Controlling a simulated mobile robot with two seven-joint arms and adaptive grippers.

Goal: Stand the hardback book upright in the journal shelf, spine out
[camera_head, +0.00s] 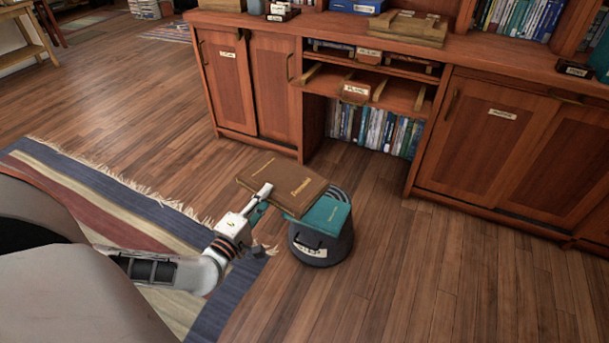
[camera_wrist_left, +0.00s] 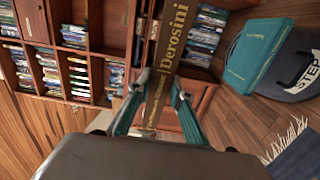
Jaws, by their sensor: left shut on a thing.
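A brown hardback book (camera_head: 292,186) with gold lettering is held by my left gripper (camera_head: 262,198), above the floor beside and partly over a round step stool. In the left wrist view the book's narrow lettered spine (camera_wrist_left: 170,45) stands between the two teal fingers of the left gripper (camera_wrist_left: 160,108), which are shut on it. A low shelf bay (camera_head: 375,130) in the wooden cabinet holds a row of upright books; its label is too small to read, so I cannot confirm that it is the journal shelf. My right gripper is not in view.
The dark step stool (camera_head: 322,248) bears a teal book (camera_head: 325,215); the wrist view also shows this teal book (camera_wrist_left: 256,55). Closed cabinet doors (camera_head: 490,140) flank the open bay. A striped rug (camera_head: 95,215) lies at left. Floor (camera_head: 370,190) before the bay is clear.

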